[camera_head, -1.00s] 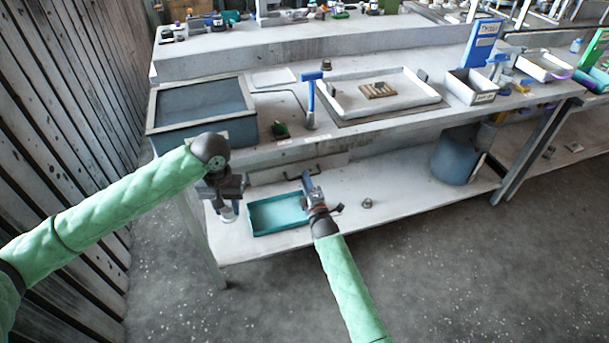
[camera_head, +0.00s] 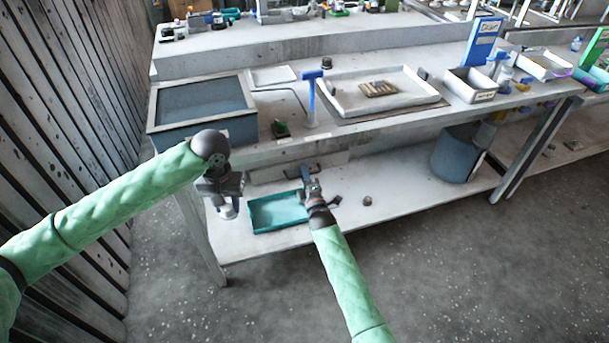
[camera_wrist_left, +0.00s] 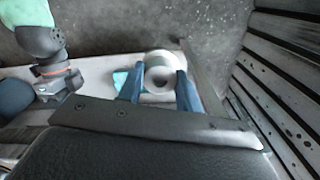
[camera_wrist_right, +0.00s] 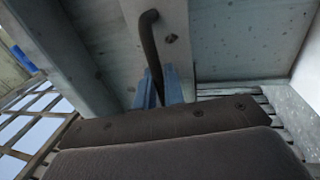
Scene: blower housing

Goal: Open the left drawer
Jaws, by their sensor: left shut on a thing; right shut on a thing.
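The left drawer (camera_head: 330,161) is a grey front under the table's left part, and it looks closed. Its dark bar handle (camera_wrist_right: 150,38) runs down between the blue fingers of my right gripper (camera_wrist_right: 163,86) in the right wrist view. My right gripper (camera_head: 306,175) is shut on this handle, in front of the drawer in the head view. My left gripper (camera_wrist_left: 158,88) is shut on a pale metal round housing (camera_wrist_left: 160,62) with a central hole. The left gripper (camera_head: 227,200) holds that housing (camera_head: 229,212) left of the teal tray, above the lower shelf.
A teal tray (camera_head: 279,222) and a small dark part (camera_head: 367,201) lie on the lower shelf (camera_head: 400,197). A blue-grey bin (camera_head: 456,155) stands further right. The tabletop carries a grey box (camera_head: 150,112) and a white tray (camera_head: 428,98). A slatted wall (camera_head: 60,120) bounds the left.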

